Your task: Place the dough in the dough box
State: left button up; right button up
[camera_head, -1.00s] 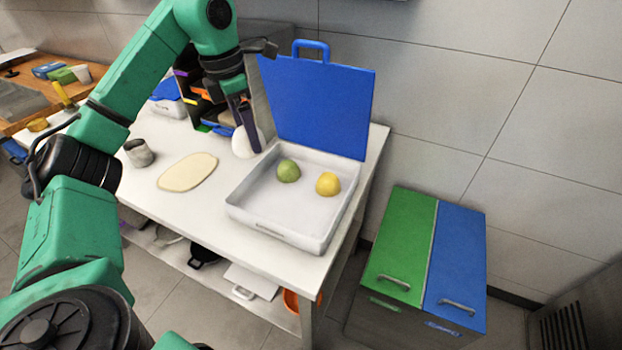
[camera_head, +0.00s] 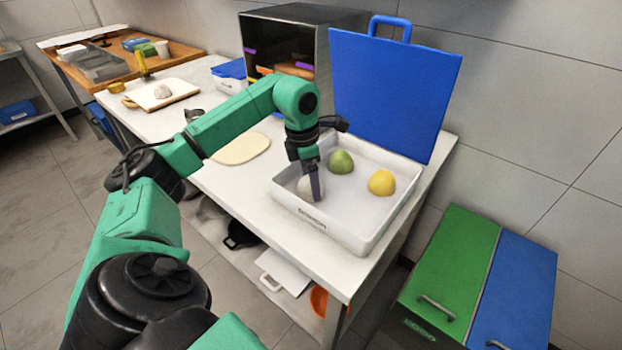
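The white dough box (camera_head: 345,232) stands open on the counter, its blue lid (camera_head: 395,85) raised at the back. Inside sit a green dough ball (camera_head: 341,162) and a yellow dough ball (camera_head: 381,182), apart from each other. A whitish dough ball (camera_head: 304,189) is at the fingers of my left gripper (camera_head: 315,188), low inside the box's left front part. The gripper appears shut on this ball, and its near finger hides part of it. I cannot tell whether the ball touches the box floor. My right gripper is out of view.
A flat dough round (camera_head: 242,149) lies on the white counter (camera_head: 240,185) left of the box. A dark oven-like cabinet (camera_head: 290,50) stands behind. Green and blue lidded bins (camera_head: 450,265) stand at right. A cutting board (camera_head: 175,95) lies far left.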

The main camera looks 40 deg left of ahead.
aim_at(305, 178)
pick_arm(q)
jog(key=shift+w+f, duration=0.1)
jog(key=shift+f, duration=0.05)
jog(key=o, duration=0.9)
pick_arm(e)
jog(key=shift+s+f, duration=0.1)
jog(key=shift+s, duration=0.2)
pick_arm(q)
jog(key=r, duration=0.4)
jog(key=s+r, duration=0.1)
jog(key=r, duration=0.3)
jog(key=r+p, duration=0.1)
jog(key=r, duration=0.3)
jog(key=shift+s+a+r, duration=0.15)
jog(key=shift+a, duration=0.25)
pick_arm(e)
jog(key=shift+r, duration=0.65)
